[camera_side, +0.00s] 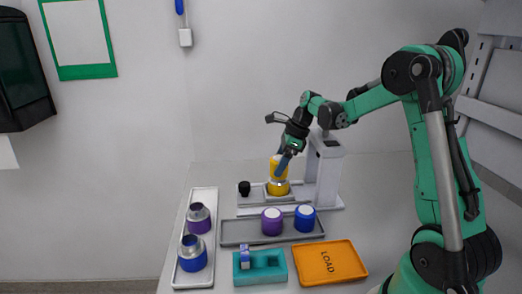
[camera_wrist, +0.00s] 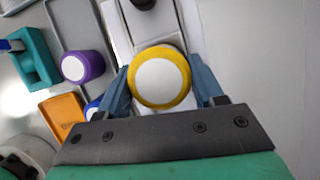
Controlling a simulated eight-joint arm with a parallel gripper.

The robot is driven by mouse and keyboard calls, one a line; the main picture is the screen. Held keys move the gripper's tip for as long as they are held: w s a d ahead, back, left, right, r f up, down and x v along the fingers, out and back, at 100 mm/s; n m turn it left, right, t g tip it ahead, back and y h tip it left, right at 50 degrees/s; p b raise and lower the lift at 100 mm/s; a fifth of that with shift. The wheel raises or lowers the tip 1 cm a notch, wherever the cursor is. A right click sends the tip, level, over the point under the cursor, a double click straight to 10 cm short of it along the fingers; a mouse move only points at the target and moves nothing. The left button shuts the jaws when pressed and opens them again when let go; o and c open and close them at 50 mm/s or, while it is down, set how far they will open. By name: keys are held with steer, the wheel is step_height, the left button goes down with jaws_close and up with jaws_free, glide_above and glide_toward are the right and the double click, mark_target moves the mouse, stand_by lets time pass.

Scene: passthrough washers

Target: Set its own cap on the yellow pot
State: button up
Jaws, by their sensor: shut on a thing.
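The yellow pot (camera_side: 278,190) stands on the pale platform of the station at the back, its silvery neck partly showing. The yellow cap (camera_side: 277,167), with a white disc on top, is upright directly above the pot. It also shows in the wrist view (camera_wrist: 161,81), hiding the pot below. My gripper (camera_side: 285,163) is shut on the cap, with a blue finger on each side of it in the wrist view (camera_wrist: 163,86). I cannot tell whether the cap touches the pot's neck.
A purple cap (camera_side: 272,222) and a blue cap (camera_side: 305,218) stand on a grey tray. A purple pot (camera_side: 199,220) and a blue pot (camera_side: 193,255) stand on a white tray (camera_side: 205,193). A teal holder (camera_side: 267,271) and orange LOAD tray (camera_side: 342,275) are in front. A white column (camera_side: 328,180) stands close right of my gripper.

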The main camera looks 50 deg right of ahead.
stand_by(0.3)
steer(key=o, duration=1.3)
steer(key=shift+o, duration=0.2)
steer(key=shift+r, duration=0.15)
steer(key=shift+r, duration=3.85)
steer(key=s+a+f+n+t+h, duration=0.1)
steer(key=s+a+n, duration=0.4)
steer(key=n, duration=0.9)
steer(key=s+a+f+n+t+h, duration=0.1)
steer(key=s+a+n, duration=0.3)
steer(key=a+n, duration=0.8)
steer(key=shift+s+a+f+n+t+h, duration=0.4)
steer(key=shift+n+t, duration=0.4)
steer(key=shift+n, duration=0.4)
